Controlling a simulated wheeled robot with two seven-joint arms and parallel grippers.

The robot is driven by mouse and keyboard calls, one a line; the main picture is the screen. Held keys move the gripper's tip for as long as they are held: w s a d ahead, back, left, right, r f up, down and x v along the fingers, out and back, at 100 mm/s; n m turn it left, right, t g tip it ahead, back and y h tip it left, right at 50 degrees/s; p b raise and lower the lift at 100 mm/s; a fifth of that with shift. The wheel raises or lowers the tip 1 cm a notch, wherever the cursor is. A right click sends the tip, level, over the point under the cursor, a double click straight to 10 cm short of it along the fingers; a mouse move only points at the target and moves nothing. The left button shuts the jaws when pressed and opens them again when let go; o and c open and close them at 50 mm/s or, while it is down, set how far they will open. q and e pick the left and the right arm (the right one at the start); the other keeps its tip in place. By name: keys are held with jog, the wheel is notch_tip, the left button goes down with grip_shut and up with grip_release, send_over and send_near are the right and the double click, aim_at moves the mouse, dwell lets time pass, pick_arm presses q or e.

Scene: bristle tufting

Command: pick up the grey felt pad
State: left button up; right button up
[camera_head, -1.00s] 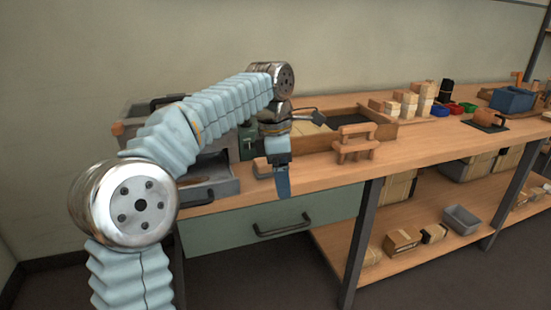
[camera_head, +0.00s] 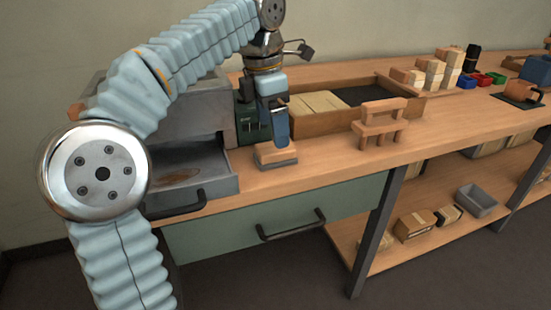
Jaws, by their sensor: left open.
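A small block with a wooden top and a grey layer beneath, which looks like the grey felt pad (camera_head: 284,162), lies flat on the bench, just right of the open metal tray. My left gripper (camera_head: 275,143) points straight down over the block, with its fingers at or just above the wooden top. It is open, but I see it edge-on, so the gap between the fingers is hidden. I cannot tell whether the fingers touch the block. My right gripper is not in view.
A grey machine with an open metal tray (camera_head: 215,180) stands at left. Behind the block is a wooden tray (camera_head: 315,124) with pale slabs; a small wooden rack (camera_head: 380,120) stands to the right. The bench between block and rack is clear. The green drawer (camera_head: 280,212) is below.

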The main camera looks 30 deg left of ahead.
pick_arm(q)
jog(key=f, duration=0.2)
jog(key=f+b, duration=0.1)
jog(key=f, duration=0.1)
jog(key=w+f, duration=0.1)
jog(key=f, duration=0.1)
jog(key=shift+f, duration=0.3)
jog(key=shift+w, duration=0.1)
jog(key=c, duration=1.2)
jog(key=shift+r, duration=0.55)
jog(key=s+d+r, duration=0.3)
jog(key=r, duration=0.1)
jog(key=s+d+r+p, duration=0.1)
jog(key=s+d+r, duration=0.2)
jog(key=s+r, duration=0.1)
jog(key=s+d+r, duration=0.3)
jog(key=r, duration=0.1)
jog(key=shift+s+d+p, duration=0.1)
jog(key=shift+s+p, duration=0.25)
